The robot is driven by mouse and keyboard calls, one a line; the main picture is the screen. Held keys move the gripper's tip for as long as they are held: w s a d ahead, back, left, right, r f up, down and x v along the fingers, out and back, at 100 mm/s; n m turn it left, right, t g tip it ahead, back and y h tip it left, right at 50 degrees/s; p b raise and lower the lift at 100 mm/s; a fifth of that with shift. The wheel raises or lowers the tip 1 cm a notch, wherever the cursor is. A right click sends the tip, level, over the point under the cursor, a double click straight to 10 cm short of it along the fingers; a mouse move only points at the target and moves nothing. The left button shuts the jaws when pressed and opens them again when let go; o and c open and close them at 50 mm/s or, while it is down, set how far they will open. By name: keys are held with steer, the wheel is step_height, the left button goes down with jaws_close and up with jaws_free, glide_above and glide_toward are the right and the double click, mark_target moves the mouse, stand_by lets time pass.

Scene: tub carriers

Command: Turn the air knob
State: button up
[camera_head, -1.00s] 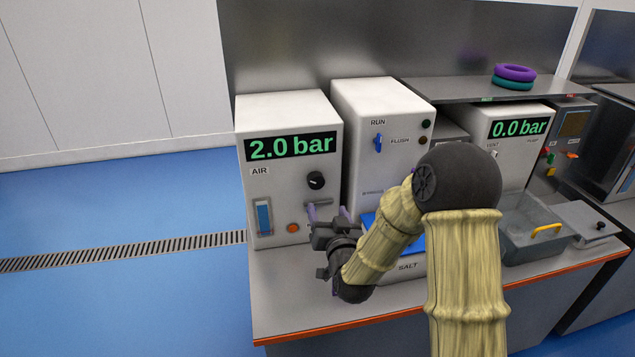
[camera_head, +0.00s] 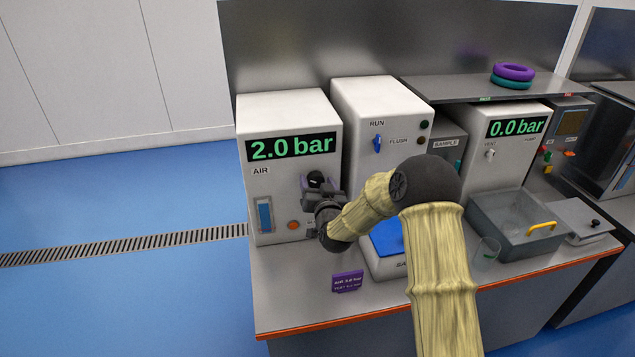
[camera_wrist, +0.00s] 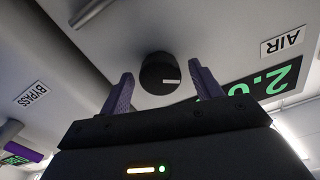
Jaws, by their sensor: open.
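The air knob (camera_wrist: 160,74) is black and round with a white pointer mark, on the front of the white AIR unit (camera_head: 290,115). The green display (camera_head: 291,147) above it reads 2.0 bar. In the head view the knob (camera_head: 315,178) is partly hidden by my gripper (camera_head: 316,186), which is at the unit's front. In the wrist view my gripper (camera_wrist: 162,90) is open, with one purple finger to each side of the knob and gaps between. I cannot tell how far the fingertips reach along it.
A purple card (camera_head: 347,281) stands on the bench below my gripper. A blue-topped scale (camera_head: 388,238), a clear cup (camera_head: 486,252) and a grey tub (camera_head: 515,222) with a yellow handle are to the right. The RUN/FLUSH unit (camera_head: 383,107) stands beside the AIR unit.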

steer(key=c, duration=1)
steer(key=shift+f+n+b, duration=0.15)
steer(key=shift+n+b, duration=0.35)
steer(key=shift+b, duration=0.75)
steer(key=n+b, duration=0.3)
steer(key=shift+f+b, duration=0.1)
steer(key=shift+b, duration=0.2)
steer(key=n+b, duration=0.2)
steer(key=shift+n, duration=0.3)
steer(key=shift+r+b, duration=0.2)
steer(key=shift+b, duration=0.1)
